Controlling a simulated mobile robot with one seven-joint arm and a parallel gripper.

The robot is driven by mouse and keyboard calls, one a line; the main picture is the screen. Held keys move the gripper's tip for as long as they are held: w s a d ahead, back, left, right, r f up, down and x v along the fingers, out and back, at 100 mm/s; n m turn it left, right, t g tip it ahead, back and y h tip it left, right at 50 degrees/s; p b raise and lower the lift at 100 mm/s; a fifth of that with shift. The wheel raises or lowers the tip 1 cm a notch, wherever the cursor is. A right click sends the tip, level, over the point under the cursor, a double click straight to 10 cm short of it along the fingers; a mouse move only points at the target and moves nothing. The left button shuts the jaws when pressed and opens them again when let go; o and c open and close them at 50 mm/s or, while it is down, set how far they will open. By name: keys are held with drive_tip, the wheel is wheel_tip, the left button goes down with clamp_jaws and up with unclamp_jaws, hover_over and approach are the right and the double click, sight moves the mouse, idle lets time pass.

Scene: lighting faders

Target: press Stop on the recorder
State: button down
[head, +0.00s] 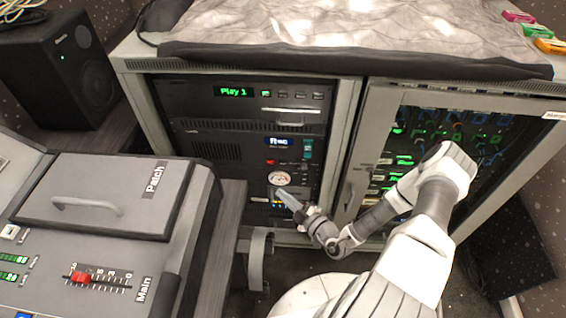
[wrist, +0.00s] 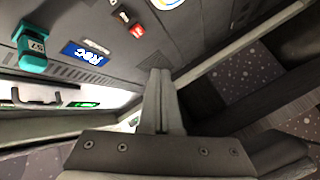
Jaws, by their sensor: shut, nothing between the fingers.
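The recorder panel with a blue "Rec" display (head: 278,141) sits in the left rack; the display also shows upside down in the wrist view (wrist: 85,52). Below it in the head view is a small red button (head: 270,162), seen also in the wrist view (wrist: 137,30) with a pale button (wrist: 124,17) beside it. I cannot read a Stop label. My gripper (head: 279,192) is shut and empty, in front of the rack just below the round dial (head: 279,178). In the wrist view the closed fingers (wrist: 160,72) appear apart from the buttons.
A unit showing "Play 1" (head: 233,91) with several small buttons is above. A teal knob (head: 307,148) sits right of the Rec display. The glass-fronted cabinet (head: 352,160) stands right of the rack. A desk with a Patch lid (head: 105,180) and red Main fader (head: 81,278) is at left.

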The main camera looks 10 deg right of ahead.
drive_tip(key=b, duration=0.3)
approach(277, 163)
drive_tip(key=shift+w+a+f, duration=0.1)
drive_tip(key=shift+w+a, duration=1.3)
drive_tip(key=shift+w, duration=0.15)
idle(1.0)
drive_tip(key=shift+w+d, duration=0.1)
drive_tip(key=shift+w, duration=0.3)
drive_tip(key=shift+w+d, duration=0.15)
drive_tip(key=shift+w, duration=0.15)
idle(0.7)
drive_tip(key=shift+s, duration=0.15)
drive_tip(key=shift+s+a+p, duration=0.25)
drive_tip(key=shift+s+p, duration=0.05)
drive_tip(key=shift+s, duration=0.25)
